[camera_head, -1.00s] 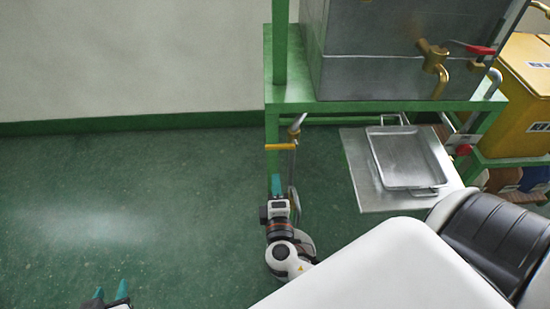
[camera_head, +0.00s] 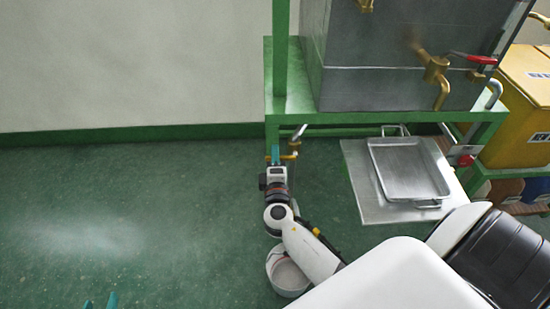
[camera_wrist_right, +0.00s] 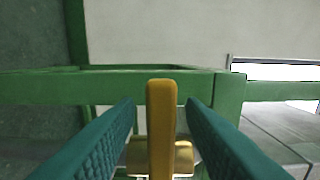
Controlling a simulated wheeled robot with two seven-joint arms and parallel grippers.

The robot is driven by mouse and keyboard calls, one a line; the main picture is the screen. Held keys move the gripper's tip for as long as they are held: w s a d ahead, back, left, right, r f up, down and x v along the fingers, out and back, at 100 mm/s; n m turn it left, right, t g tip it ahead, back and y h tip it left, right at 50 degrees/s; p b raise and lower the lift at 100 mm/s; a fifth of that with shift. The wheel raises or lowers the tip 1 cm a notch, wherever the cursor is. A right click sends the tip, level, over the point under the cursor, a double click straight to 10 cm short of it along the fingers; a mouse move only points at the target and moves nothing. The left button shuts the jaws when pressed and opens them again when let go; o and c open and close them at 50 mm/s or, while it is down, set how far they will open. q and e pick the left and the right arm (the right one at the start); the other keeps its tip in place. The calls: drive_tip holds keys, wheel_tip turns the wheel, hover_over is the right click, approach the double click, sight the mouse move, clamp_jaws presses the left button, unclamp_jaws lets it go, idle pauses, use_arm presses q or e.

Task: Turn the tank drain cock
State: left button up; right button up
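The drain cock has a yellow lever handle (camera_head: 291,156) on a pipe under the left end of the green stand, below the steel tank. In the right wrist view the lever (camera_wrist_right: 161,125) stands upright between the two teal fingers, with a gap visible on each side. My right gripper (camera_head: 275,154) is open at the lever's left part and hides that part in the head view. My left gripper (camera_head: 100,303) shows only its teal fingertips at the bottom left edge, spread apart, with nothing seen between them.
The steel tank (camera_head: 385,88) stands on the green stand (camera_head: 290,104). A metal tray (camera_head: 410,168) sits on a plate at right. A yellow box (camera_head: 522,115) stands far right. The left floor is clear.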

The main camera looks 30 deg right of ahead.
clamp_jaws()
